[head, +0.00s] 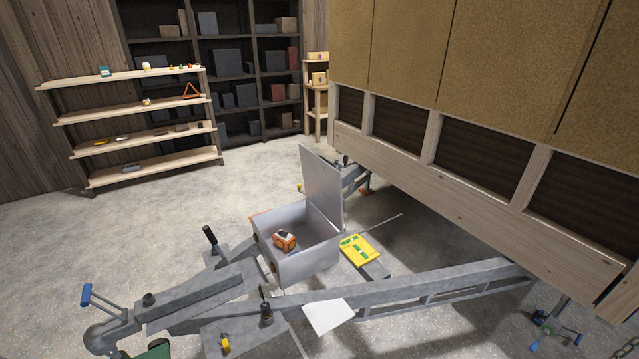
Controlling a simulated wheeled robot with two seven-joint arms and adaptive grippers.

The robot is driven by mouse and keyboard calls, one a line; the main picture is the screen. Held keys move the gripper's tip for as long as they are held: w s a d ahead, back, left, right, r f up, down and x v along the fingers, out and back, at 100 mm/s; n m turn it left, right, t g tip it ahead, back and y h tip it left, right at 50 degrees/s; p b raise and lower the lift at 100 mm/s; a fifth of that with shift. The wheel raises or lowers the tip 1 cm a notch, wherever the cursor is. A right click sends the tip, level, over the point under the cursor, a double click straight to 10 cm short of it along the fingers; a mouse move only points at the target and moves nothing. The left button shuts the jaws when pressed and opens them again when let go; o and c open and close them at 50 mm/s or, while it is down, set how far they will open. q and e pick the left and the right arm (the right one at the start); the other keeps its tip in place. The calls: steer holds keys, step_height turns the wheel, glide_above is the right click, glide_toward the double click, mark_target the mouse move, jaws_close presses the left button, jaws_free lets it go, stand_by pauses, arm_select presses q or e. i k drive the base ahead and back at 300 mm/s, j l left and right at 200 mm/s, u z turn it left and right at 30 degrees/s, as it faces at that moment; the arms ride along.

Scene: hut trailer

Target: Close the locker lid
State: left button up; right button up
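The grey locker (305,268) sits on the trailer's drawbar near the middle of the head view. Its lid (322,190) stands open, roughly upright, along the side nearest the trailer body. An orange and white device with a dark top (285,239) lies inside the locker. Neither of my grippers is in view, and nothing is seen touching the lid.
The trailer's metal drawbar (400,295) and its blue-handled hitch (90,293) lie around the locker. A yellow-green case (360,250) and a white sheet (328,315) are nearby. The trailer body (480,170) overhangs at right. Shelves (140,125) stand behind open floor.

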mark_target(322, 182)
steer(key=i+l+u, duration=0.4)
steer(key=l, duration=0.45)
steer(key=i+l+u, duration=0.35)
steer(key=l, duration=0.55)
steer(key=l+u, duration=0.4)
steer(key=l, duration=0.55)
steer(key=l+u, duration=0.35)
steer(key=l, duration=0.7)
steer(key=i, duration=0.05)
